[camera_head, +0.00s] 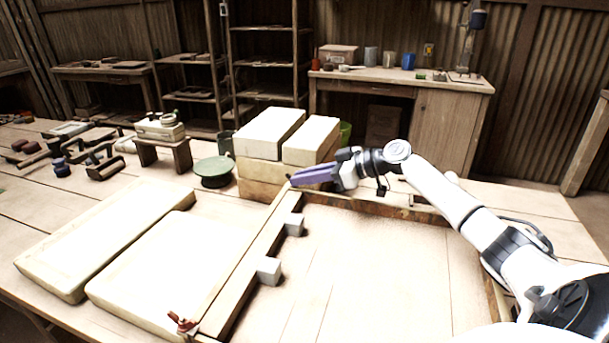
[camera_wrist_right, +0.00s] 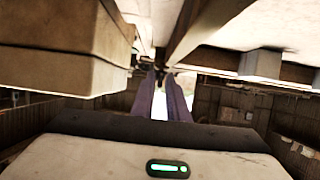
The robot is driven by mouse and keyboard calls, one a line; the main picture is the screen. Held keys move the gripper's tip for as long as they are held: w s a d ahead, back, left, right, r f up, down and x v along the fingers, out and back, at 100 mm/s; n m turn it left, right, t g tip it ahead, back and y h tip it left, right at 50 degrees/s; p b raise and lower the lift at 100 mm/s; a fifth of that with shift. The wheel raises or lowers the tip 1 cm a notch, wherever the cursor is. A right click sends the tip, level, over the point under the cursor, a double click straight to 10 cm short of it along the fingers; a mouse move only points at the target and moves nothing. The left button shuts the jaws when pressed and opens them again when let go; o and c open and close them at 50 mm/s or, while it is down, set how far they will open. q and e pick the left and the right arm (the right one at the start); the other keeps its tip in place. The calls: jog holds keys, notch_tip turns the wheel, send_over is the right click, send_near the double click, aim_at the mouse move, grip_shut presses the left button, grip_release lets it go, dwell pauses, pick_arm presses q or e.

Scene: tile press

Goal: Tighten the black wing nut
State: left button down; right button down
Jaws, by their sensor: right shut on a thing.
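My right gripper (camera_head: 291,181) reaches in from the right, its purple fingers level at the far end of a wooden bar (camera_head: 248,262). In the right wrist view its fingertips (camera_wrist_right: 162,76) are close together on a small dark thing, which appears to be the black wing nut (camera_wrist_right: 158,69). Most of the nut is hidden by the fingers, and its angle cannot be told. In the head view it is too small to make out. A reddish wing nut (camera_head: 182,322) sits at the bar's near end, away from the gripper. My left gripper is not in view.
Stacked pale blocks (camera_head: 270,132) stand just behind the fingertips. A green round stand (camera_head: 213,168) is farther back. The framed board (camera_head: 380,270) is clear.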

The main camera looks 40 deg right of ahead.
jog(key=c, duration=1.7)
grip_release()
jog(key=v, duration=1)
jog(key=shift+s+d+b, duration=0.1)
jog(key=shift+b, duration=0.3)
